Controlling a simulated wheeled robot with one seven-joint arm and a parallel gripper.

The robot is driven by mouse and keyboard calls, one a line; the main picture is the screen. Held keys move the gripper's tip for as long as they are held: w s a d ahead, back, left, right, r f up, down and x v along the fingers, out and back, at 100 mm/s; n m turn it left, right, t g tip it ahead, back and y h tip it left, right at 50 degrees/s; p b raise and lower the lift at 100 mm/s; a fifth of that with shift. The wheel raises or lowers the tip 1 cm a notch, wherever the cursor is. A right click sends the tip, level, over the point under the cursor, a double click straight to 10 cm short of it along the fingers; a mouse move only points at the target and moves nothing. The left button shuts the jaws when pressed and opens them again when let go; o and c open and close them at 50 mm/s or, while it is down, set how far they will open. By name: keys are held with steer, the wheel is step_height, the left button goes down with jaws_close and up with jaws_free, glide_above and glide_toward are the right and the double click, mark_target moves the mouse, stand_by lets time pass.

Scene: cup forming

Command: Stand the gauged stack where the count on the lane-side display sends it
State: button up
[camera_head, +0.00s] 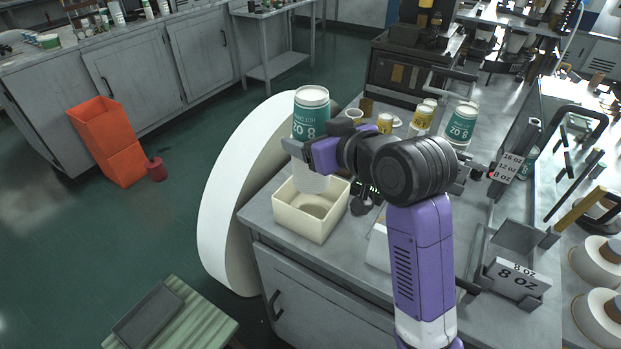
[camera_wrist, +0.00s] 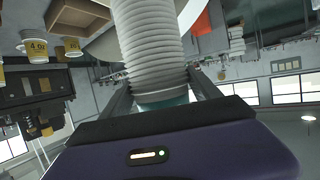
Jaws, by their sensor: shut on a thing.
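My gripper (camera_head: 302,150) is shut on a tall stack of paper cups (camera_head: 312,108). In the wrist view the ribbed stack (camera_wrist: 150,45) lies between the two fingers. A size plate (camera_head: 508,166) reads 16 OZ, 12 OZ and 8 OZ, with a red mark near the 8 OZ line. No count is readable.
Another teal stack (camera_head: 461,122) and yellow cups (camera_head: 421,120) stand at the back of the bench. A grey holder with an "8 OZ" card (camera_head: 515,281) is at the right. A large white curved panel (camera_head: 222,210) borders the bench. Orange bins (camera_head: 110,140) stand on the floor.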

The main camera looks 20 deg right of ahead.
mark_target(312, 177)
step_height(312, 177, down, 10)
steer(key=shift+f, duration=0.1)
stand_by(0.4)
steer(key=o, duration=1.7)
steer(key=shift+f, duration=0.15)
steer(key=shift+r, duration=0.25)
steer(key=v, duration=1.2)
steer(key=shift+b, duration=0.4)
